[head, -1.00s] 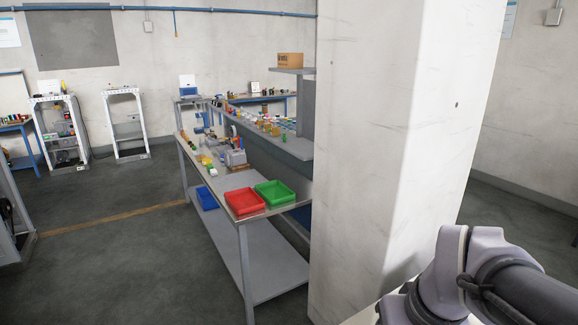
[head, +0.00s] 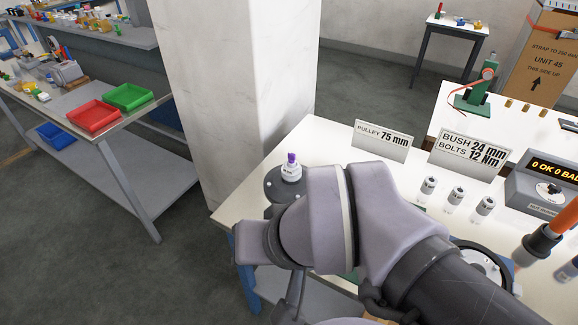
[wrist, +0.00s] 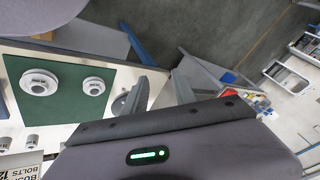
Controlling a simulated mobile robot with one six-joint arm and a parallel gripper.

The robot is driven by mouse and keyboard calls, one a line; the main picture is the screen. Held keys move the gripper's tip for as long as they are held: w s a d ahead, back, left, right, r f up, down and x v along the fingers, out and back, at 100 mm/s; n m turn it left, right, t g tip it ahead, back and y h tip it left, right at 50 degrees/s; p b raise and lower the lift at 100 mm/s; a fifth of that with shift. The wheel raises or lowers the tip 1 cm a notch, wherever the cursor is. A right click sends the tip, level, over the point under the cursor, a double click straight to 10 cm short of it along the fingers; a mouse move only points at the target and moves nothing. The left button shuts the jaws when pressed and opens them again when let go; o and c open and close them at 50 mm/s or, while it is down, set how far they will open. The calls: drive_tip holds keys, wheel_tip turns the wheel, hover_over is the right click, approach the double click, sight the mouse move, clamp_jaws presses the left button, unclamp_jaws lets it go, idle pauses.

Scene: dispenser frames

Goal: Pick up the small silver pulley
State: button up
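Two silver pulleys lie on a green mat (wrist: 60,108) in the wrist view. The smaller-looking one (wrist: 93,86) is on the right, nearer my gripper; the larger one (wrist: 38,82) is on the left. My gripper (wrist: 160,76) is open, its two grey fingers apart with nothing between them. It is to the right of both pulleys and touches neither. My gripper is hidden there.
The white table (head: 325,140) holds a "PULLEY 75 mm" sign (head: 382,141), a "BUSH 24 mm" sign (head: 466,149), several silver bushes (head: 455,197), a purple-topped fixture (head: 291,170) and a counter box (head: 548,190). A white pillar (head: 230,90) stands behind its left end.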

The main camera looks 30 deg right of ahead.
sight(294, 162)
idle(0.4)
